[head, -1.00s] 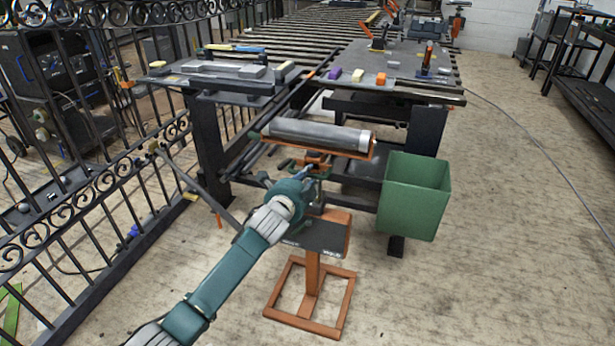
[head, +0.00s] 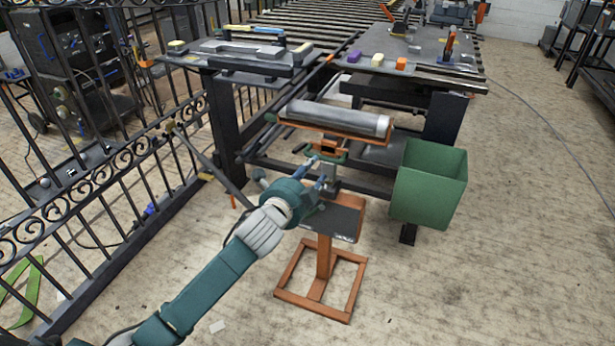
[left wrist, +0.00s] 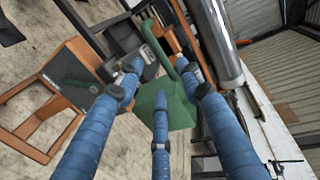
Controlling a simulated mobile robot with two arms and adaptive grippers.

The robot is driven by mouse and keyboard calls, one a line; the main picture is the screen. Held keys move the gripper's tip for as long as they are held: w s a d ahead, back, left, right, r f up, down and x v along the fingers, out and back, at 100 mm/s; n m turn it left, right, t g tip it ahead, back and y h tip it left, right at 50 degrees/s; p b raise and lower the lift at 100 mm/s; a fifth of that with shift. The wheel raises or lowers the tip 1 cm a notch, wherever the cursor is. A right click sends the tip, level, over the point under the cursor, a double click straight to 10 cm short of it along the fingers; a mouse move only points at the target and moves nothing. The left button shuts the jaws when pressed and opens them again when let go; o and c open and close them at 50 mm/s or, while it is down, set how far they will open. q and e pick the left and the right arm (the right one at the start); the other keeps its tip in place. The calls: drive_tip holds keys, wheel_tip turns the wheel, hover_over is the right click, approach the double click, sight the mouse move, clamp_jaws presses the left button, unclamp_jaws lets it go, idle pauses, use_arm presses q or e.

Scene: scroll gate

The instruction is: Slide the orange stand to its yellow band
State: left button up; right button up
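The orange stand (head: 324,255) stands upright on the floor, with a square frame base and a dark panel on its post. Its top cradle holds a grey cylinder (head: 340,117). My left gripper (head: 319,171) is at the upper post, just below the cradle. In the left wrist view its blue fingers (left wrist: 165,80) are spread, with a grey post part and a green curved bar between or beyond them. I cannot tell whether they touch the stand. My right gripper is not in view.
A green bin (head: 428,190) stands close to the right of the stand. A black iron fence (head: 100,190) runs along the left. Dark worktables (head: 385,60) with small blocks and a roller conveyor are behind. The floor at the right is clear.

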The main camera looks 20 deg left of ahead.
use_arm(q)
drive_tip(key=shift+v, duration=1.2)
